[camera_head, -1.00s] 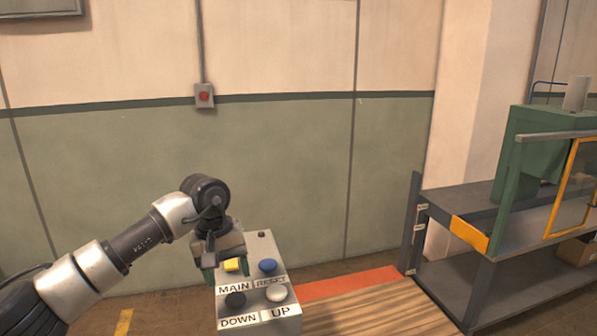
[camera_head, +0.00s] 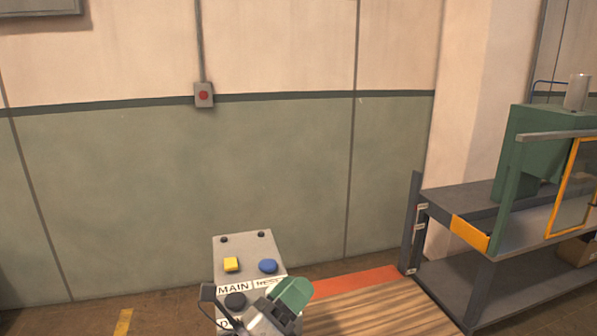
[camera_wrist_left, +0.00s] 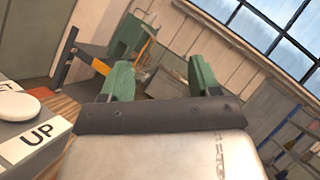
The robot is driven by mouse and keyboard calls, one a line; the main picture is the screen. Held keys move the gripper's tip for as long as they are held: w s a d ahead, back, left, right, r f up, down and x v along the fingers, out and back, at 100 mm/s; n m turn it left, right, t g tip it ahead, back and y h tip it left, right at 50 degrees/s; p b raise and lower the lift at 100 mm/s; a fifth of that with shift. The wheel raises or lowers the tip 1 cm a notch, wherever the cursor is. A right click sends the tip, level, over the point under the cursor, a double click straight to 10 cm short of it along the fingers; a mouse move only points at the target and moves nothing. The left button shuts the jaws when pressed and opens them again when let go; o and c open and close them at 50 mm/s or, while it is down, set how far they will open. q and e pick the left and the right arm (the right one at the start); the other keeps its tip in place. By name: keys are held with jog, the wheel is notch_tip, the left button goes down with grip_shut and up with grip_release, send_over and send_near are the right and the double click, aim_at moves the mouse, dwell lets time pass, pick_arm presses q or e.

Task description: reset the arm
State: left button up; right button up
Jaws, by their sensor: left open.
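My left gripper (camera_head: 288,300) is low in the head view, in front of the lower right corner of a grey control box (camera_head: 245,246). In the left wrist view its two green fingers (camera_wrist_left: 160,80) stand apart with nothing between them. The box carries a yellow button (camera_head: 231,264) above the MAIN label, a blue button (camera_head: 268,266) above a partly covered label, and a black button (camera_head: 235,300). The white button (camera_wrist_left: 18,106) above the UP label shows in the left wrist view; the gripper hides it in the head view. My right gripper is not in view.
A dark metal workbench (camera_head: 470,205) with a green machine (camera_head: 530,150) stands at the right. A red button box (camera_head: 204,95) hangs on the wall. Brown wooden slats (camera_head: 385,312) and a red strip lie on the floor beside the control box.

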pick_arm(q)
jog(key=s+a+f+n+y, duration=0.2)
jog(key=a+f+n+y, duration=0.55)
jog(key=n, duration=0.45)
jog(key=s+a+f+n+y, duration=0.3)
jog(key=a+f+n+y, duration=0.35)
jog(key=n+y, duration=0.4)
jog(key=s+a+f+n+g, duration=0.2)
jog(key=s+f+n+g, duration=0.2)
jog(key=s, duration=0.3)
jog(key=s+a+f+n+g+h, duration=0.1)
jog(key=s+a+f+n+g, duration=0.1)
jog(key=s+f+n+g, duration=0.45)
jog(key=s+a+f+n+g, duration=0.2)
jog(key=s+f, duration=0.1)
jog(key=s, duration=0.5)
notch_tip(320, 180, down, 26)
jog(key=s, duration=0.2)
jog(key=s+a+f+g, duration=0.2)
jog(key=s+f, duration=1.2)
jog(key=s, duration=0.1)
jog(key=shift+s+a+f, duration=0.15)
jog(key=shift+a+f, duration=0.2)
jog(key=shift+f, duration=0.05)
